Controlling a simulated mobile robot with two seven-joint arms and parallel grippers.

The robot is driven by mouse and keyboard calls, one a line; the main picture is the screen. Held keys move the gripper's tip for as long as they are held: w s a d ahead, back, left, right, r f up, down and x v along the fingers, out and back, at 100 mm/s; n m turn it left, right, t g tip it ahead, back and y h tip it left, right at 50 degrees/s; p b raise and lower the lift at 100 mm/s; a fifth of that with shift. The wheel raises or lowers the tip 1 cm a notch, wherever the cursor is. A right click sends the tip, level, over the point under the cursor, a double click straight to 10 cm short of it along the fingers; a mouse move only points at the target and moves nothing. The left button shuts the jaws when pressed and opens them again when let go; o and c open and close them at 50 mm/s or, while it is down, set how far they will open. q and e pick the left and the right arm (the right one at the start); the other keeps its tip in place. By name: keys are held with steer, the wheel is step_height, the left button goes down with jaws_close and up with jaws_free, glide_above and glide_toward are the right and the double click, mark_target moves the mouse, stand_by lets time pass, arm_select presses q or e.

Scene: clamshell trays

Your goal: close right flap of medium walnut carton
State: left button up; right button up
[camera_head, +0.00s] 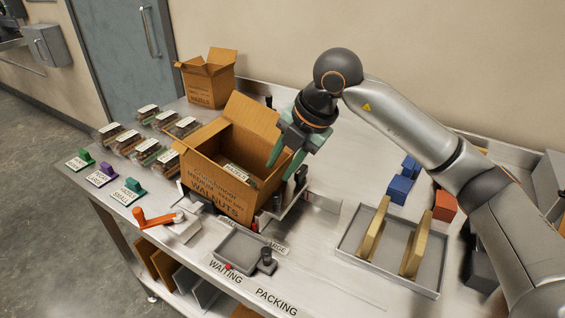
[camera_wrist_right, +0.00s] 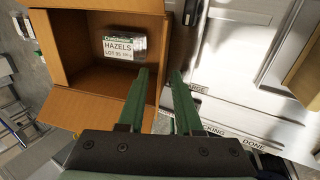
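The medium walnut carton (camera_head: 212,188) stands on the bench with its top open; its back flap (camera_head: 252,117) stands up. It also shows in the right wrist view (camera_wrist_right: 95,100), with a clear pack labelled HAZELS (camera_wrist_right: 124,46) inside. My right gripper (camera_head: 282,158) is over the carton's right side, fingers pointing down. In the right wrist view its green fingers (camera_wrist_right: 161,74) are apart, with the carton's right edge around the gap between them. I cannot tell whether they touch it. The right flap is mostly hidden by the gripper. My left gripper is not in view.
A smaller open carton (camera_head: 207,88) stands behind. Labelled clamshell packs (camera_head: 150,150) lie to the left, with coloured stamps (camera_head: 130,190) in front. A grey tray (camera_head: 350,240) with two tan pieces, blue blocks (camera_head: 400,188) and an orange block (camera_head: 445,205) are to the right.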

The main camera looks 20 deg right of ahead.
jaws_close()
stand_by(1.3)
